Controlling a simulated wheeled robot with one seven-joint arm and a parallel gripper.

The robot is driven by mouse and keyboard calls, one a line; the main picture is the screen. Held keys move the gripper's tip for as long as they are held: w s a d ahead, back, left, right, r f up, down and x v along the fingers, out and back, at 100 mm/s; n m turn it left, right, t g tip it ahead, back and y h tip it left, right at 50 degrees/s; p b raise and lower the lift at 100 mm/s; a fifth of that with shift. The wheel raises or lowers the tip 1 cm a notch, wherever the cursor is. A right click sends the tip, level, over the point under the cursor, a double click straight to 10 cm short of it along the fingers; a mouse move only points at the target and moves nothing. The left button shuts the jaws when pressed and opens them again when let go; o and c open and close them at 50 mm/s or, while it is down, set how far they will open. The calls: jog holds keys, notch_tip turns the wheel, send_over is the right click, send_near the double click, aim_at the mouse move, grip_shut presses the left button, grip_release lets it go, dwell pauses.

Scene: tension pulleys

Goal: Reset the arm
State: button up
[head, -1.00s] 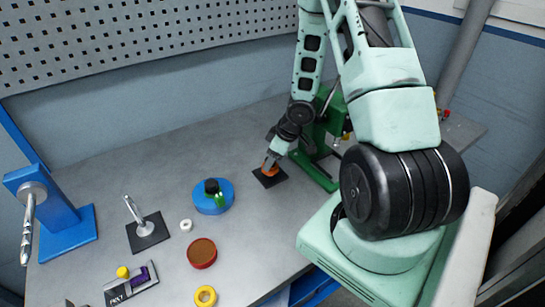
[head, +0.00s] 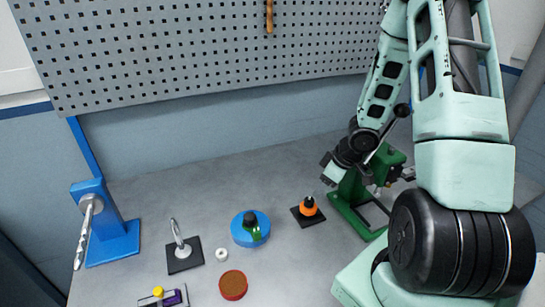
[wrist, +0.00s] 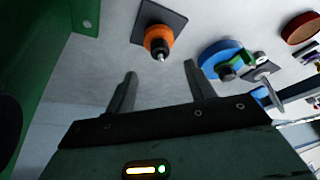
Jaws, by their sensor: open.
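My gripper (head: 328,172) is raised above the bench, up and to the right of an orange part (head: 308,206) on a black square base. In the wrist view my gripper (wrist: 160,80) shows two fingers spread apart with nothing between them. The orange part (wrist: 158,40) with a metal tip lies beyond the fingertips, clear of them. My arm reaches down from the upper right in the head view.
A green press-like fixture (head: 365,190) stands close to the right of my gripper. A blue disc (head: 242,236) with a green and black piece, a white ring (head: 222,254), a red-brown disc (head: 233,285), a hook stand (head: 184,258) and a blue drill stand (head: 112,240) are leftward. A pegboard (head: 200,50) is behind.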

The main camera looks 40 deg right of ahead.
jog(key=w+a+r+n+g+h+b, duration=0.1)
jog(key=a+r+b, duration=0.2)
jog(key=a, duration=0.8)
jog(key=a+r+h+b, duration=0.1)
jog(key=a+r+b, duration=0.2)
jog(key=a, duration=0.7)
jog(key=s+a+r+n+g+b, duration=0.2)
jog(key=s+a+g+b, duration=0.1)
jog(key=s+a, duration=1.2)
jog(key=s, duration=0.3)
jog(key=shift+a+r+y, duration=0.2)
jog(key=shift+r+y, duration=0.15)
jog(key=shift+y, duration=0.05)
